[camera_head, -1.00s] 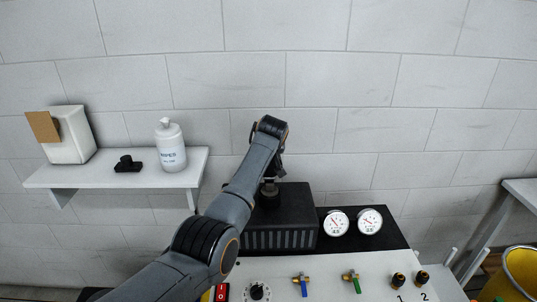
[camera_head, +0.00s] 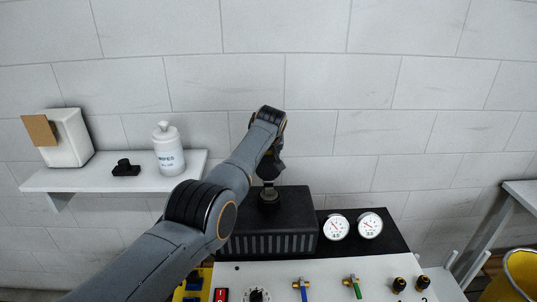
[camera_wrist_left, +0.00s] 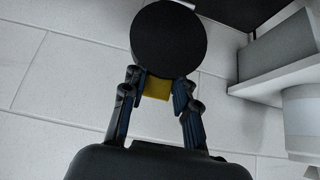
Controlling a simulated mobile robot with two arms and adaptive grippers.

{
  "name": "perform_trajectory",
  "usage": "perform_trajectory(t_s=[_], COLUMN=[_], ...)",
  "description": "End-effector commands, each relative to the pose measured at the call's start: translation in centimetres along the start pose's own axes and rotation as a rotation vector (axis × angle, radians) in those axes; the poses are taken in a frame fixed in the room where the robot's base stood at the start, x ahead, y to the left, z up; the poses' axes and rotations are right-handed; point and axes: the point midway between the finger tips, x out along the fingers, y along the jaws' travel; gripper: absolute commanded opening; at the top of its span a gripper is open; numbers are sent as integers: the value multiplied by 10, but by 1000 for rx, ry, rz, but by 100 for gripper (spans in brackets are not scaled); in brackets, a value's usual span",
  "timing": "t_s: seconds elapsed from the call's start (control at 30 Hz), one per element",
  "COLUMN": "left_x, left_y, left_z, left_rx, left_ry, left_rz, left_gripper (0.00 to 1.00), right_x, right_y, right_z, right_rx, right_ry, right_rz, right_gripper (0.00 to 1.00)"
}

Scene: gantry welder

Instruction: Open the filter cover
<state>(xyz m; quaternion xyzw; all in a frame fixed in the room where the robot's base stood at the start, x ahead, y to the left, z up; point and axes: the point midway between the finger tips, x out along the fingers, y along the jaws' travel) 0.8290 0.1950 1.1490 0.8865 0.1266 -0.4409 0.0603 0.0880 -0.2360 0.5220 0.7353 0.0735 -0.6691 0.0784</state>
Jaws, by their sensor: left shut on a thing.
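A black box-shaped cover (camera_head: 285,225) with a slotted front stands on the machine's black top. My left gripper (camera_head: 268,178) reaches down over the top of this box. In the left wrist view the left gripper's fingers (camera_wrist_left: 158,95) close around a yellow part (camera_wrist_left: 157,88) beneath a large black disc (camera_wrist_left: 168,40). I cannot tell whether the knob touches the box. My right gripper is not in view.
Two white gauges (camera_head: 352,226) are right of the box. Valves with blue (camera_head: 302,287) and green (camera_head: 353,284) handles are on the front panel. A wall shelf (camera_head: 110,180) at left holds a white bottle (camera_head: 168,150) and a white box (camera_head: 65,140). A yellow bucket (camera_head: 518,275) stands at right.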

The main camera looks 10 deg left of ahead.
Motion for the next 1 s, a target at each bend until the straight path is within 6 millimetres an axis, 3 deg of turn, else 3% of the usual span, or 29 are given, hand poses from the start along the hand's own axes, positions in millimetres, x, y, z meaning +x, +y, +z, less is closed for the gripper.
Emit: perform_trajectory(t_s=[0.03, 0.17, 0.2, 0.3, 0.7, 1.0], left_x=[-8, -8, -8, -8, -6, -23], left_y=[-2, -2, -2, -1, 1, 0], left_z=[-15, -15, -15, -14, -8, -8], left_rx=[-2, -2, -3, -3, -2, -2], left_ry=[36, 36, 36, 32, 20, 20], left_rz=[1, 1, 1, 2, 4, 4], left_gripper=[0, 0, 35, 53, 53, 53], right_x=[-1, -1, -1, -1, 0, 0], right_y=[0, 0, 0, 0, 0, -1], right_z=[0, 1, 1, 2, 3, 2], right_rx=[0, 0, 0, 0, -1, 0], right_ry=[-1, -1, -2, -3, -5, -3], right_rz=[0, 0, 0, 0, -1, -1], right_gripper=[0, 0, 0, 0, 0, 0])
